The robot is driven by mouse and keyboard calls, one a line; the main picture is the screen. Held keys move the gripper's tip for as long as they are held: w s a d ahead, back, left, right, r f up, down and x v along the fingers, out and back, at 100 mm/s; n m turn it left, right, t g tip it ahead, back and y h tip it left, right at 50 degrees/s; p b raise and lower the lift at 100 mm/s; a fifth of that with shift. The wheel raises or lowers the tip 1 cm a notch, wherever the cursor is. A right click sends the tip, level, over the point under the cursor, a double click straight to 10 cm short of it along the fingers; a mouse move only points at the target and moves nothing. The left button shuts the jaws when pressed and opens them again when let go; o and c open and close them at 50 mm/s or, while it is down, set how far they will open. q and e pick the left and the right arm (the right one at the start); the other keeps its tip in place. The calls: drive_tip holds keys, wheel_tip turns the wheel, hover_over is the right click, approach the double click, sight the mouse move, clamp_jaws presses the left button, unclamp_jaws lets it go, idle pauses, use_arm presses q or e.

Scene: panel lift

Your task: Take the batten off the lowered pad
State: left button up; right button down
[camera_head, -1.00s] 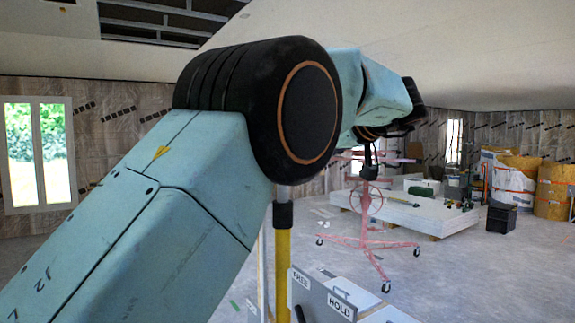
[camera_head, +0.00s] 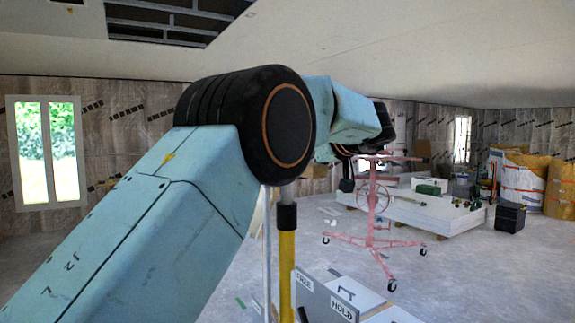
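My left arm comes in from the left and fills the middle of the view. A small dark part at its far end, seemingly my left gripper (camera_head: 346,180), hangs below the wrist in front of the pink lift; its fingers are too small and dark to read. A yellow pole (camera_head: 287,265) with a black collar and a pale upper tube stands upright below the arm's large black joint. The top of the pole is hidden behind the arm. I cannot make out the batten or the lowered pad. My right gripper is not in view.
A pink wheeled lift (camera_head: 372,215) stands on the floor ahead. Behind it lies a low white panel stack (camera_head: 415,213) with tools on it. Bags (camera_head: 520,182) stand at right.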

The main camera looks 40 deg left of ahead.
use_arm(q)
drive_tip(key=shift+s+d+r, duration=0.1)
drive_tip(key=shift+s, duration=0.05)
drive_tip(key=shift+c, duration=1.2)
drive_tip(key=shift+a, duration=0.2)
drive_tip(key=c, duration=0.4)
drive_tip(key=shift+d, duration=0.15)
drive_tip(key=c, duration=0.5)
drive_tip(key=shift+c, duration=1.2)
